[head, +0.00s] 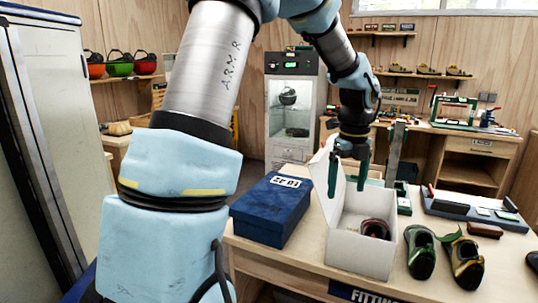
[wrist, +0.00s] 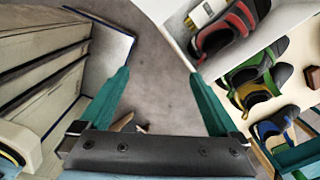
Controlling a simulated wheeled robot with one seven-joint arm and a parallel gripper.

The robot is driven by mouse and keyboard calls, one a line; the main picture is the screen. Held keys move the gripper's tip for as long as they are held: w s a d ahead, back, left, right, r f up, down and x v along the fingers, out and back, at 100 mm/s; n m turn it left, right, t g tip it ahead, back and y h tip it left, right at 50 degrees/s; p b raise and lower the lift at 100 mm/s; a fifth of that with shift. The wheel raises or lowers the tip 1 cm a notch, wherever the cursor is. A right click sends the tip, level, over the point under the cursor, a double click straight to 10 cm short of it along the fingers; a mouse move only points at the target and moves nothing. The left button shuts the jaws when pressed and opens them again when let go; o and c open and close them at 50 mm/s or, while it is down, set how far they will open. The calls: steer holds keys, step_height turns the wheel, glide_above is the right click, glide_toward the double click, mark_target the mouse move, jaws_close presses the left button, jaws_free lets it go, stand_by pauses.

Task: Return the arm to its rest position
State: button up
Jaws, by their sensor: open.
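My gripper (head: 348,180) hangs fingers down over the open white box (head: 345,251) on the table, near its raised lid. Its two green fingers are spread with nothing between them. In the wrist view the gripper (wrist: 160,76) is also open and empty, with grey floor between the fingertips. A red and black shoe (head: 375,230) lies inside the white box; it also shows in the wrist view (wrist: 230,30), to the right of the fingers. My arm comes in from the left foreground and arches over the table, hiding part of the room behind it.
A closed blue box (head: 270,211) stands left of the white box. A green shoe (head: 420,252) and a yellow-marked shoe (head: 463,262) sit to its right. Behind them is a long grey-topped tool (head: 475,207). A tall white cabinet (head: 60,110) stands at far left.

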steer(key=s+a+f+n+b, duration=0.2)
steer(key=s+a+f+n, duration=0.1)
steer(key=a+n, duration=0.5)
steer(key=s+a+f+n+t+b, duration=0.1)
steer(key=s+a+f+n+b, duration=0.1)
steer(key=a+f+n, duration=0.3)
steer(key=s+a+f+n+b, duration=0.3)
steer(key=a+n, duration=1)
steer(key=n, duration=0.5)
steer(key=shift+s+f, duration=0.45)
steer(key=shift+s, duration=0.2)
